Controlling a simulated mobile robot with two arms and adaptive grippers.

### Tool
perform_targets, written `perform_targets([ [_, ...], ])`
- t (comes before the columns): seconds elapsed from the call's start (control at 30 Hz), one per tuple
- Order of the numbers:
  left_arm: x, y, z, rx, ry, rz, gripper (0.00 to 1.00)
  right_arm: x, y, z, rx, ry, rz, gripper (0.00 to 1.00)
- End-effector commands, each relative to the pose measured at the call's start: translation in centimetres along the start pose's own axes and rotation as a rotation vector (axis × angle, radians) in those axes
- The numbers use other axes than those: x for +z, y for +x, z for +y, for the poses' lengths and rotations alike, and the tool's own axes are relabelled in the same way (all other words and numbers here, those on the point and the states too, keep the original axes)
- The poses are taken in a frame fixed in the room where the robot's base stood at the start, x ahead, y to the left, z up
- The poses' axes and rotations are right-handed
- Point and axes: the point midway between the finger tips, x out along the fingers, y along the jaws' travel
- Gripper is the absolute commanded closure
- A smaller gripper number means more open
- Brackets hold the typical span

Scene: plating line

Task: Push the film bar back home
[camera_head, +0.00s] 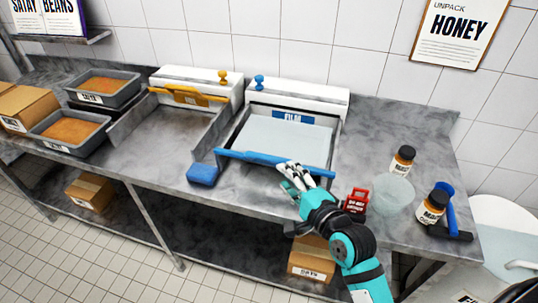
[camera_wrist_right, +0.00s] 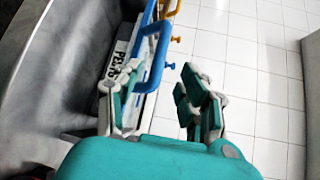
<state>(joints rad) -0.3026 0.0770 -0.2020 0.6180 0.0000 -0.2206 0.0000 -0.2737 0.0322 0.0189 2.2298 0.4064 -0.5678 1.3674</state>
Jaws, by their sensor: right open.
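The blue film bar (camera_head: 250,157) lies across the front end of the middle film station, in front of a pale sheet of film (camera_head: 285,136) with a blue FILM label (camera_head: 293,117). My right gripper (camera_head: 293,177) is open at the near side of the bar, towards its right end. In the right wrist view the blue bar (camera_wrist_right: 158,52) shows beside the left finger, partly hidden by it; contact cannot be told. My right gripper's fingers (camera_wrist_right: 160,98) stand apart there. My left gripper is not in view.
An orange bar (camera_head: 188,96) sits at the station to the left. A red block (camera_head: 356,200), clear bowl (camera_head: 392,195) and jars (camera_head: 402,160) stand right.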

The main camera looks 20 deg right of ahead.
Motion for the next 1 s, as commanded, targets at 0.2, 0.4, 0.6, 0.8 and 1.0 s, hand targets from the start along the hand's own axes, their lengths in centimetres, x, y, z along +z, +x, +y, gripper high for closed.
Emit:
perform_targets([
  [0.2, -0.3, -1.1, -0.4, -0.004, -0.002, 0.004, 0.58, 0.1, 4.9, -0.3, -0.001, 0.0, -0.001, 0.58],
  [0.4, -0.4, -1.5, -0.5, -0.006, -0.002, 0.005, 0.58, 0.1, 8.1, -0.1, -0.001, 0.0, -0.001, 0.58],
  [0.6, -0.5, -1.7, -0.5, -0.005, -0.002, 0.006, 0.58, 0.1, 9.5, 0.0, 0.0, -0.001, 0.0, 0.58],
  [0.8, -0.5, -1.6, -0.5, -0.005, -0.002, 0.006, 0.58, 0.1, 9.7, 0.0, 0.0, -0.001, 0.0, 0.58],
  [1.0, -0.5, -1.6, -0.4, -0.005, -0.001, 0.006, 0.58, 0.0, 9.6, 0.0, 0.0, 0.0, 0.0, 0.72],
])
